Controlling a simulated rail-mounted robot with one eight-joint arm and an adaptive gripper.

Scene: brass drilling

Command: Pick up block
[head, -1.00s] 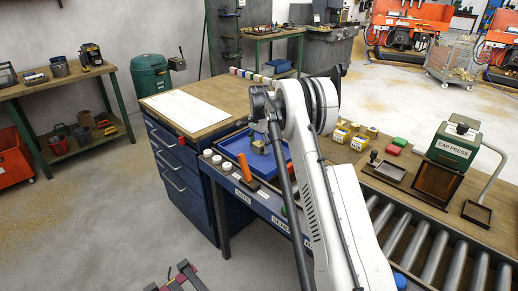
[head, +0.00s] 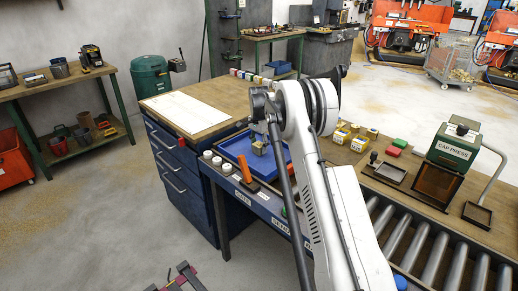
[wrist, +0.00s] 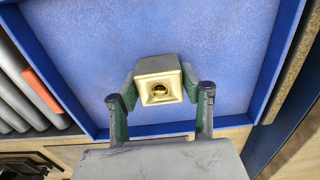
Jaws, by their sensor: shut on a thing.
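In the head view the block (head: 259,148) shows small and partly covered at my gripper (head: 258,140), over the blue tray (head: 236,147). Whether the block touches the tray floor is hard to tell. My arm hides the tray's right side in the head view.
Several white-topped round pieces (head: 217,162) and an orange-handled tool (head: 244,171) lie by the tray's near edge. Yellow boxes (head: 342,135) stand right of my arm. The tray's raised blue wall (wrist: 60,65) surrounds the gripper. A pale sheet (head: 185,108) lies on the bench at left.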

